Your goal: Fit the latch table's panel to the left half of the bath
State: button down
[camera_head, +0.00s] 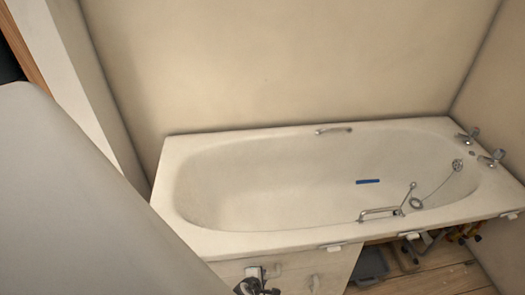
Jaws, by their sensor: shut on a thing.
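The white bath (185,217) stands against the back wall. A pale panel (298,269) is upright under the front rim of its left half, with its right edge near the middle of the bath. Its lower part is out of the frame. I cannot tell whether its top edge touches the rim. My gripper (257,284), small and dark at the bottom edge, is at the panel's front face and shut on the panel; its fingertips are hard to make out. A large pale grey shape at the left hides the panel's left end.
The right half of the bath's front is open, with a grey object (370,264) and pipes (470,232) underneath. White clips (412,236) sit under the rim. A blue strip (367,181) and a chained plug (416,203) lie in the bath. Wooden floor (445,279) shows at lower right.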

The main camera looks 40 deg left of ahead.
jog(key=shift+w+a+r, duration=0.15)
jog(key=shift+w+a, duration=0.25)
jog(key=shift+a, duration=0.05)
dwell(0.5)
jog(key=c, duration=1.2)
grip_release()
jog(key=shift+d, duration=0.1)
jog(key=shift+s+r, duration=0.4)
jog(key=shift+s, duration=0.05)
jog(key=v, duration=1.2)
jog(key=shift+s+d, duration=0.4)
jog(key=shift+d, duration=0.05)
